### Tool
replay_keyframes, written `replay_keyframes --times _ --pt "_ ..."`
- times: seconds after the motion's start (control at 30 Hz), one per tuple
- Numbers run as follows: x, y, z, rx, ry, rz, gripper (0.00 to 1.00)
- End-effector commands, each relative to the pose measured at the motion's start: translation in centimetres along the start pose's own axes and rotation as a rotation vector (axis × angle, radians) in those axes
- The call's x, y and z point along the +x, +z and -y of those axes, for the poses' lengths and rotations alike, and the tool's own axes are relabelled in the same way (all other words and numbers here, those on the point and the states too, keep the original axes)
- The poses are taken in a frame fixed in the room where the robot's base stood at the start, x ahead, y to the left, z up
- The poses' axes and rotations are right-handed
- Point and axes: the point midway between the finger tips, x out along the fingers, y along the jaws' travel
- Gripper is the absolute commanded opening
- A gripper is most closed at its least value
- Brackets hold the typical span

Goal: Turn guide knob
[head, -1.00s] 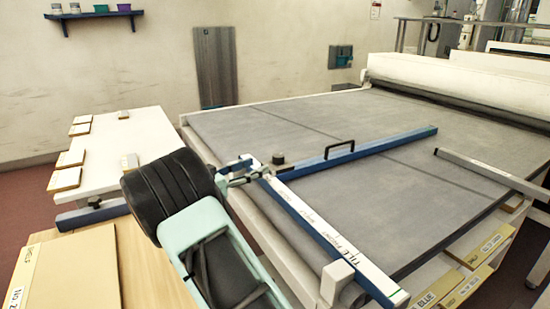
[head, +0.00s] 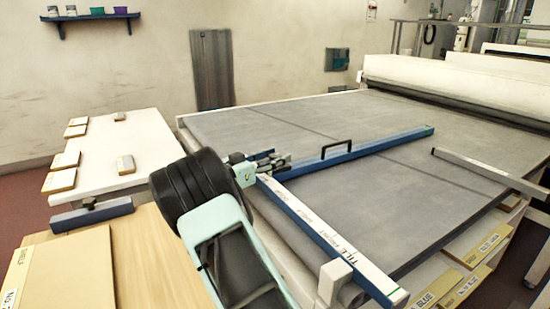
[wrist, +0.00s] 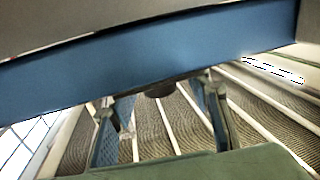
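The dark round guide knob (wrist: 160,88) shows in the wrist view, under the edge of the blue guide bar and between my fingertips. In the head view the blue guide bar (head: 385,138) with a black handle (head: 336,149) reaches across the grey belt. My gripper (head: 272,162) is at the bar's left end, where it largely hides the knob. In the wrist view my gripper's two fingers (wrist: 163,120) stand apart, one on each side of the knob. I see no clear contact with it.
A white labelled rail (head: 318,235) runs along the belt's near edge. The grey belt (head: 290,125) is bare around the bar. A white table (head: 100,155) with several small boards stands left. A wooden table (head: 150,265) is close in front, and another bar (head: 490,168) lies right.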

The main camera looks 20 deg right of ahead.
Motion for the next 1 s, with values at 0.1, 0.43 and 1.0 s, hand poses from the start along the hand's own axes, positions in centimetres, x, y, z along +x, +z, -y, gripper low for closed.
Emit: replay_keyframes --times 0.1,0.43,1.0 --pt "-0.02 0.01 0.00 0.000 0.000 0.000 0.30" --pt "-0.04 0.02 -0.02 0.000 -0.001 0.000 0.02" --pt "-0.03 0.26 -0.23 -0.004 -0.238 -0.011 0.02"
